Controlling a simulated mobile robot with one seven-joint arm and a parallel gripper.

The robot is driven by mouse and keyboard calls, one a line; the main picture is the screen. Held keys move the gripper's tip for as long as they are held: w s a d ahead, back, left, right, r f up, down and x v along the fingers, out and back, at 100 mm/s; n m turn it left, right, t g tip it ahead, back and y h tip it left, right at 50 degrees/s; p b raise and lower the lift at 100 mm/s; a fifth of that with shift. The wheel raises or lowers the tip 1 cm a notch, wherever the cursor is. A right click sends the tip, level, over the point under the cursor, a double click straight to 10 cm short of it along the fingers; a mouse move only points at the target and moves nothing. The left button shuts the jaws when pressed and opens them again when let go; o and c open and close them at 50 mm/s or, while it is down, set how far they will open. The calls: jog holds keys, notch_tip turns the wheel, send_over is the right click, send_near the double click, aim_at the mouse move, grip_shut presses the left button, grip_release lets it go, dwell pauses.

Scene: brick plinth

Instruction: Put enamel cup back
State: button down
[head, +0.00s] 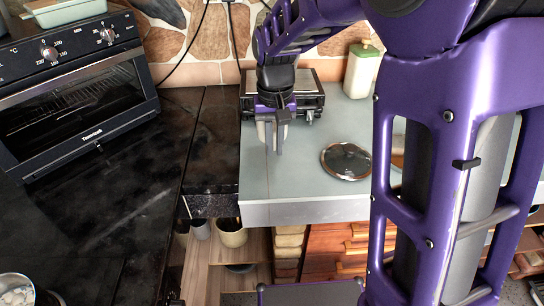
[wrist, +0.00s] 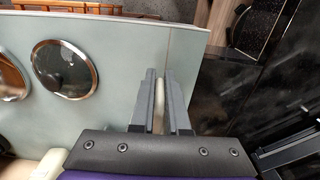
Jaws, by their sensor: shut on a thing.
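My gripper (head: 272,146) points down over the left part of the grey-green counter (head: 300,185), in front of a dark appliance. In the wrist view my gripper (wrist: 165,75) has its two grey fingers close together. They are shut on a pale, whitish thing, seen only as a narrow strip (wrist: 158,90) between them. I take it to be the enamel cup, but its shape is mostly hidden by the fingers. I cannot tell whether it touches the counter.
A round glass lid (head: 346,161) lies on the counter to the right, also in the wrist view (wrist: 65,69). The dark appliance (head: 308,98) and a pale green canister (head: 362,70) stand behind. A black oven (head: 75,85) is at left on a dark worktop. Pots (head: 232,233) sit on a shelf below.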

aim_at(274, 185)
notch_tip(274, 185, down, 10)
jog(key=shift+s+r+b, duration=0.1)
jog(key=shift+r+b, duration=0.1)
jog(key=shift+b, duration=0.25)
jog(key=shift+f, duration=0.1)
jog(key=shift+f, duration=0.15)
jog(key=c, duration=0.9)
grip_release()
notch_tip(274, 185, up, 13)
jog(key=shift+f+p, duration=0.2)
jog(key=shift+p, duration=0.45)
